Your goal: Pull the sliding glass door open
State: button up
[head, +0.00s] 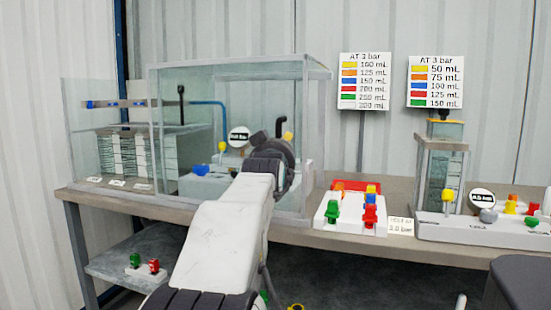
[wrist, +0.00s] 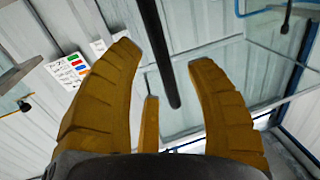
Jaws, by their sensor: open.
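The glass enclosure (head: 228,66) with a pale frame stands on the bench at the left, its clear panes facing me. I cannot tell from the panes how far the sliding door is open. A dark upright bar (head: 278,128), likely the door handle, shows just beyond my wrist. My gripper (head: 288,137) is in front of the enclosure, mostly hidden by my arm. In the wrist view my gripper (wrist: 170,75) is open, with yellow fingers spread. A black bar (wrist: 160,55) runs between the fingers; I cannot tell whether they touch it.
The bench (head: 330,240) extends right, with a white block of coloured valves (head: 350,210) and a second pump unit (head: 470,228). Two label signs (head: 365,80) stand behind. A glass tank (head: 90,150) is at the left. A lower shelf (head: 125,262) holds small valves.

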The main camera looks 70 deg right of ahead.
jog(key=v, duration=0.8)
jog(key=shift+a, duration=0.3)
dwell(0.4)
